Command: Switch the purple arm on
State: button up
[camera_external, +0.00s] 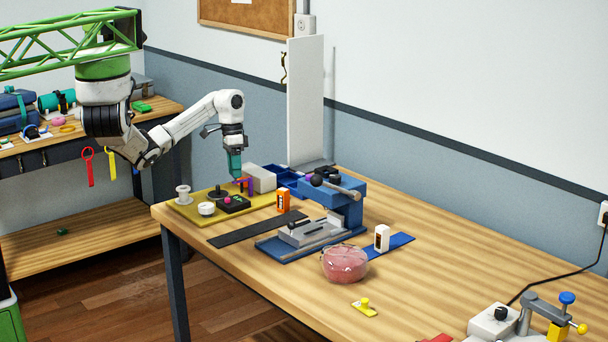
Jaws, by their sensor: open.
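A small purple upright piece (250,186) stands at the back right of a yellow board (186,209) on the table; it looks like the purple arm, but it is too small to tell its position. A red-orange piece (240,181) is just left of it. My gripper (236,176) points down from above, teal at its end, just above and left of the purple piece. It is open, with nothing seen in it. Whether it touches either piece cannot be told. A black box (234,203) with a pink-red button and a green spot sits in front.
The board also holds a white spool (183,195), a white round part (206,209) and a black knob (218,193).

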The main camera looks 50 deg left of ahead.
notch_tip(320, 180, up, 10)
jog(key=a+p, duration=0.1)
jog(key=a, duration=0.1)
jog(key=shift+w+r, duration=0.25)
jog(key=shift+w, duration=0.15)
